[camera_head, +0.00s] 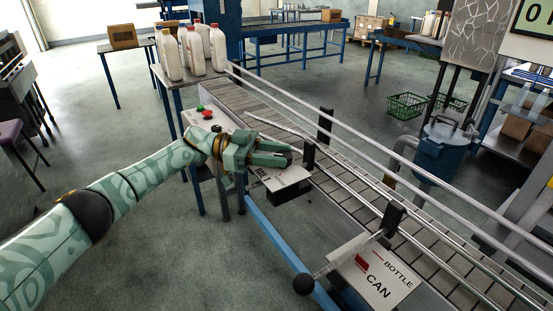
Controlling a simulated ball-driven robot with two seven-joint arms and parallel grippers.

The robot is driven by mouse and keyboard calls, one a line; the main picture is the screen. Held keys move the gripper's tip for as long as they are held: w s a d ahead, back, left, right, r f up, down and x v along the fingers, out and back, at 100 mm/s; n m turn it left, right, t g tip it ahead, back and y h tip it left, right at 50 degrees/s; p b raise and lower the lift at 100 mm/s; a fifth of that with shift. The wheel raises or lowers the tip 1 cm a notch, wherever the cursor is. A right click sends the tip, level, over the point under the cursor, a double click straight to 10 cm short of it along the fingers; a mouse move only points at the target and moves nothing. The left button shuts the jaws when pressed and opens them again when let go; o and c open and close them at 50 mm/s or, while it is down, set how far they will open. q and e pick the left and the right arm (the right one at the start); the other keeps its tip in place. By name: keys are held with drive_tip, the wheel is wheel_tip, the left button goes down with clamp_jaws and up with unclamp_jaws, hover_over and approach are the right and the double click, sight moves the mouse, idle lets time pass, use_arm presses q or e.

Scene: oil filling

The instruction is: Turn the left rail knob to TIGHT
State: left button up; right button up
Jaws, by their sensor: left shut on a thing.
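My left arm comes in from the left, and its green gripper (280,156) is at the near edge of the conveyor, above a small white label plate (284,180). The gripper is shut on the left rail knob, which the fingers hide. A black rail bracket (308,154) stands just right of the fingertips. The metal guide rail (345,186) runs along the conveyor (340,196) from there. The plate's writing is too small and covered to read, so the knob's setting cannot be told. My right gripper is not in view.
A BOTTLE/CAN plate (375,279) with a black ball-ended lever (304,284) is at the lower right. A control box with red and green buttons (207,114) is behind my gripper. White jugs (195,50) stand at the conveyor's far end. Floor left of the conveyor is mostly clear.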

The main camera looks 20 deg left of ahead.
use_arm(q)
drive_tip(key=o, duration=1)
drive_tip(key=a+b, duration=0.1)
drive_tip(key=a, duration=0.4)
drive_tip(key=s+a+b, duration=0.1)
drive_tip(key=a, duration=0.4)
drive_tip(key=a+b, duration=0.2)
drive_tip(key=a, duration=0.4)
drive_tip(key=shift+s+a, duration=0.1)
drive_tip(key=shift+s, duration=0.25)
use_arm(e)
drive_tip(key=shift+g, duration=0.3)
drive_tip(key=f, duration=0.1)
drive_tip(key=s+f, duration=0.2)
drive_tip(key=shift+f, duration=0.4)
use_arm(q)
drive_tip(key=shift+f, duration=0.1)
